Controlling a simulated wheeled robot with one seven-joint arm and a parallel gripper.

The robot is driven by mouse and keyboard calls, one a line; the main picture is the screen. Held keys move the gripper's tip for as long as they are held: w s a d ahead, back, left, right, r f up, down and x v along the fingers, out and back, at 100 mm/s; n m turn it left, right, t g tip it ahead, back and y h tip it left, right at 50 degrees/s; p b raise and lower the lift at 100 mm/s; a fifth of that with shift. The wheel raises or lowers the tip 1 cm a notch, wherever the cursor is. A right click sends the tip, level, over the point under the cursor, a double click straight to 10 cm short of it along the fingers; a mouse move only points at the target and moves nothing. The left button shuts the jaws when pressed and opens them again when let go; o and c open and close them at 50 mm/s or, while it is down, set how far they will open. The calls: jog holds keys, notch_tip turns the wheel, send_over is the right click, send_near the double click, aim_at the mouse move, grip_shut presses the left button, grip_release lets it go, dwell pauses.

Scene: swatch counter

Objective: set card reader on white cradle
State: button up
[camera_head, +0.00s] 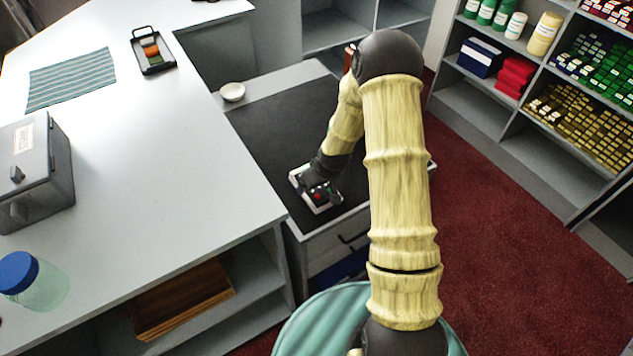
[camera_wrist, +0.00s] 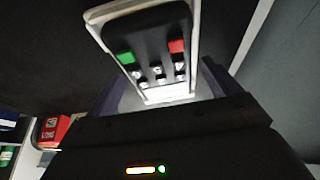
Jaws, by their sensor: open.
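The card reader (camera_head: 320,194) is a dark handset with a red key showing in the head view. In the wrist view, the reader (camera_wrist: 152,48) shows a green key, a red key and several small light keys. It sits within the white cradle (camera_head: 296,181), whose pale rim (camera_wrist: 94,14) frames it in the wrist view. My gripper (camera_wrist: 160,95) is open, with its fingers on either side of the reader's near end. In the head view my wrist covers part of the reader and cradle. I cannot tell whether the fingers touch the reader.
The cradle stands on a dark mat (camera_head: 262,125) on a lower counter. A white bowl (camera_head: 232,92) sits at its back left. The pale counter on the left bears a grey box (camera_head: 35,170), a jar (camera_head: 40,285), a striped cloth (camera_head: 70,78) and a black tray (camera_head: 153,50).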

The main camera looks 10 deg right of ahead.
jog(key=shift+r, duration=0.1)
jog(key=shift+s+d+r, duration=0.1)
jog(key=shift+r, duration=0.4)
jog(key=v, duration=1.1)
jog(key=shift+s, duration=0.1)
jog(key=shift+s, duration=0.1)
jog(key=s+r+m, duration=0.1)
jog(key=s+r, duration=0.3)
jog(key=s, duration=0.4)
jog(key=s+a+r+m+g+h, duration=0.1)
jog(key=s+r+m, duration=0.1)
jog(key=s+r, duration=0.3)
jog(key=s, duration=0.3)
jog(key=shift+s+a+r+m+g, duration=0.15)
jog(key=shift+s+a+m+g, duration=0.1)
jog(key=shift+a+m+g, duration=0.05)
